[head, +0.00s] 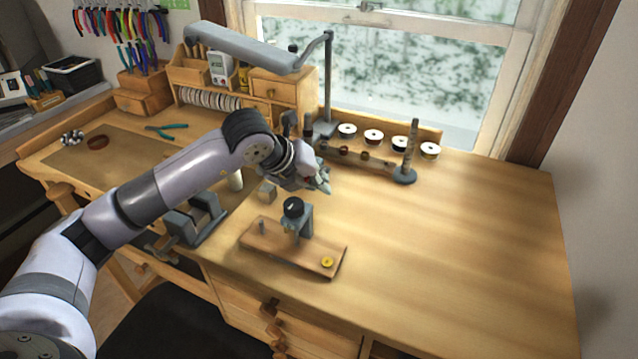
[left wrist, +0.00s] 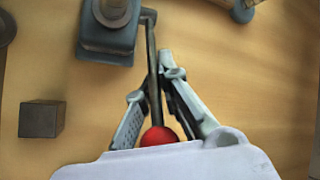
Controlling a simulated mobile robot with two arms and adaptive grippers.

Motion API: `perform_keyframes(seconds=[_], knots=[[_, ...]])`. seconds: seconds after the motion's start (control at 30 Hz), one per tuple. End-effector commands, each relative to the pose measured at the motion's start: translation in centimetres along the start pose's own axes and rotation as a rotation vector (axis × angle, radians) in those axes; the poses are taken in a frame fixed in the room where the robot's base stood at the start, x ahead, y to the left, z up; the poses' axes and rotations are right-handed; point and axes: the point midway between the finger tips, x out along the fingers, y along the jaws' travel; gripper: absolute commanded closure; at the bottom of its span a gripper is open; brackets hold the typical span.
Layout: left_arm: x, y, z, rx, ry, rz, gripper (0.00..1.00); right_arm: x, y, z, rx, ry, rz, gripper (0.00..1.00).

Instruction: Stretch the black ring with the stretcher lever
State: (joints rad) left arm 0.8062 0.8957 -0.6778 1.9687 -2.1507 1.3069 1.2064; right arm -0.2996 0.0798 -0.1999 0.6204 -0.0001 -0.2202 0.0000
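The stretcher (left wrist: 108,35), a blue-grey block with a round dark top, is at the top left of the left wrist view. Its dark lever (left wrist: 151,65) runs from there to a red ball knob (left wrist: 158,136). My left gripper (left wrist: 153,85) has its grey fingers drawn in on both sides of the lever, close against it, with the red knob near the palm. In the head view my left gripper (head: 320,183) is over the middle of the bench, and my arm hides most of the stretcher. I cannot make out the black ring. My right gripper is not in view.
A small metal cube (head: 267,193) is left of my gripper. A wooden board (head: 285,258) with a dial-topped post (head: 296,211) lies in front. Behind are a rack with a ring mandrel (head: 410,145) and several spools (head: 373,136). The bench's right side is clear.

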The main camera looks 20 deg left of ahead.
Motion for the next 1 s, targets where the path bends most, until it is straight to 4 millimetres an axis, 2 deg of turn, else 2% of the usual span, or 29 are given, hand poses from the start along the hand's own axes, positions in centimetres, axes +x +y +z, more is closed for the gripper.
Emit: perform_keyframes(seconds=[0.03,0.43,0.83,1.0], knots=[[0.50,0.79,-0.60,-0.006,0.018,0.022,1.00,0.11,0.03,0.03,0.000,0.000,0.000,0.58],[0.35,0.89,-0.18,-0.010,0.008,0.024,1.00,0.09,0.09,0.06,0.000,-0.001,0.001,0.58],[0.17,0.58,0.02,-0.006,0.002,0.016,0.74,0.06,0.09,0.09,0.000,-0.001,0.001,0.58],[0.14,0.42,-0.02,-0.004,0.003,0.012,0.73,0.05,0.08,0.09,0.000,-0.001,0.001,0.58]])
